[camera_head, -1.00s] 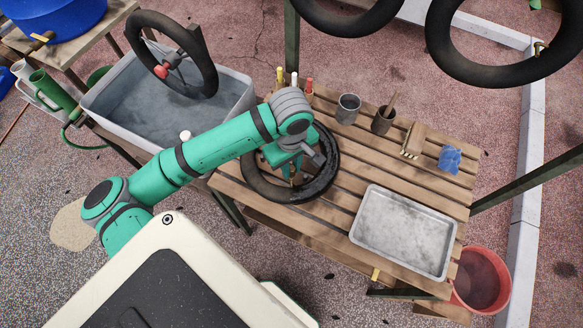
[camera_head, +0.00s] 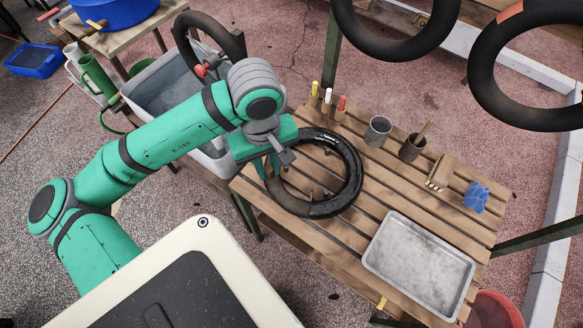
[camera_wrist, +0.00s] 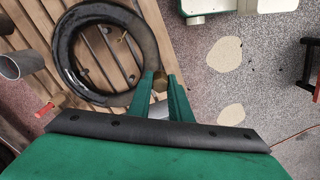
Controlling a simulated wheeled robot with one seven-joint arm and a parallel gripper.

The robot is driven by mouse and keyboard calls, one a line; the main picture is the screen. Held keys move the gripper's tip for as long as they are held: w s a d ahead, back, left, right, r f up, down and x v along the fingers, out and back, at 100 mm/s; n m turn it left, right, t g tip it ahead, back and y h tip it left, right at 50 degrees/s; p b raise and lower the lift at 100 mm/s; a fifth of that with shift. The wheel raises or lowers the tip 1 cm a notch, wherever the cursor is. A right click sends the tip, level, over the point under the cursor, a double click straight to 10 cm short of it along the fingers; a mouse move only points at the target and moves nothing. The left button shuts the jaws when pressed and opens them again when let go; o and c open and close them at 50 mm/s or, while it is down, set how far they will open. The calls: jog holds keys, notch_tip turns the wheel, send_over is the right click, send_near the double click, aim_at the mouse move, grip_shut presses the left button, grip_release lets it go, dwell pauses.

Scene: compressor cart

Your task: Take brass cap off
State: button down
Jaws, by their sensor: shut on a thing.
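A black inner tube (camera_head: 345,195) lies flat on the slatted wooden table; it also shows in the wrist view (camera_wrist: 66,68). A small upright stem (camera_head: 312,190) stands inside its ring. My gripper (camera_wrist: 160,84) is shut on a small brass cap (camera_wrist: 160,80), seen between the fingertips in the wrist view. In that view the fingertips and cap appear just beside the tube's edge, apart from the stem (camera_wrist: 123,36). In the head view my gripper (camera_head: 270,172) is over the tube's left side, and the cap cannot be made out there.
A metal tray (camera_head: 420,262), two cups (camera_head: 377,131) (camera_head: 412,147), a brush (camera_head: 440,172), a blue cloth (camera_head: 476,197) and several markers (camera_head: 327,97) are on the table (camera_head: 350,240). A water tub (camera_head: 165,90) stands left. Tubes (camera_head: 395,45) hang above at the back.

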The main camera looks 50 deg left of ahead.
notch_tip(320, 180, up, 6)
jog(key=s+a, duration=0.1)
jog(key=s, duration=0.1)
jog(key=shift+s+a, duration=0.15)
jog(key=shift+s, duration=0.05)
dwell(0.3)
jog(key=shift+w, duration=0.1)
dwell(0.3)
